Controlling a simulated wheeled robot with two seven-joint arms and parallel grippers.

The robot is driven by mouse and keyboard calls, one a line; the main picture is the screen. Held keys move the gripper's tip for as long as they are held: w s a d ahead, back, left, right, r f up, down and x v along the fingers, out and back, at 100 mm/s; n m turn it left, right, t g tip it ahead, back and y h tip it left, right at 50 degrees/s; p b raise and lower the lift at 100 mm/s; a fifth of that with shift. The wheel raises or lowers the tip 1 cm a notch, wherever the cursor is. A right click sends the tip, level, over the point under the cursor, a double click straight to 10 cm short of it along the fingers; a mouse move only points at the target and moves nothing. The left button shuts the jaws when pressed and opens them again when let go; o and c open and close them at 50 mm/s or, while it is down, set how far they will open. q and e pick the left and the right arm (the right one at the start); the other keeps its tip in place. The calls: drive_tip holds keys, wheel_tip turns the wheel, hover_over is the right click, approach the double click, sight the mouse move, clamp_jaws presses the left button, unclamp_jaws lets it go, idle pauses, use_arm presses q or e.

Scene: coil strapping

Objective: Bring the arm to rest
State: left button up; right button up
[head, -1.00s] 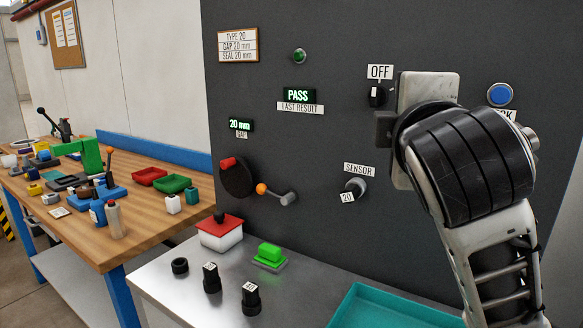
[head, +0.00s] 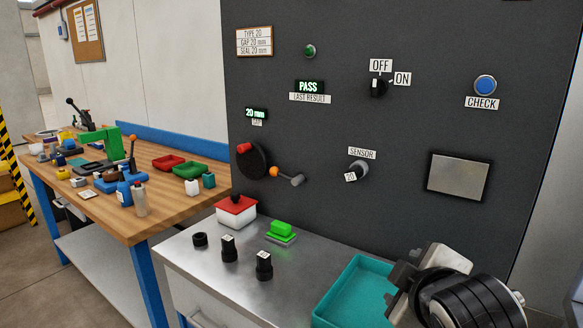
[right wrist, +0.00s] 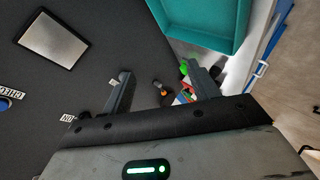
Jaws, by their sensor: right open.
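My right arm comes in at the bottom right of the head view, low in front of the dark panel (head: 330,105) and beside the teal tray (head: 352,296). Its fingers are hidden in that view. In the right wrist view my right gripper (right wrist: 160,88) has its two fingers wide apart with nothing between them. The teal tray (right wrist: 205,22) shows beyond the fingers at the top there. My left gripper is in neither view.
The panel carries a black OFF/ON knob (head: 379,88), a blue CHECK button (head: 485,84), a SENSOR knob (head: 357,171) and a lit PASS display (head: 309,87). A metal ledge (head: 215,268) holds small black parts and a red-topped box (head: 236,211). A cluttered wooden workbench (head: 165,215) stands left.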

drive_tip(key=s+d+f+m+g+y, duration=0.15)
drive_tip(key=s+f+m+g, duration=0.3)
drive_tip(key=s+f, duration=0.75)
drive_tip(key=s+d+f+m+g, duration=0.2)
drive_tip(key=s+f+m+g, duration=0.25)
drive_tip(key=s+f, duration=0.65)
drive_tip(key=w+a+f+t+y, duration=0.2)
drive_tip(key=w+a+f+t, duration=0.3)
drive_tip(key=w+f+t, duration=0.1)
drive_tip(key=shift+w+a+f+n+t, duration=0.3)
drive_tip(key=shift+a+f+n+t, duration=0.1)
drive_tip(key=shift+f+t, duration=0.45)
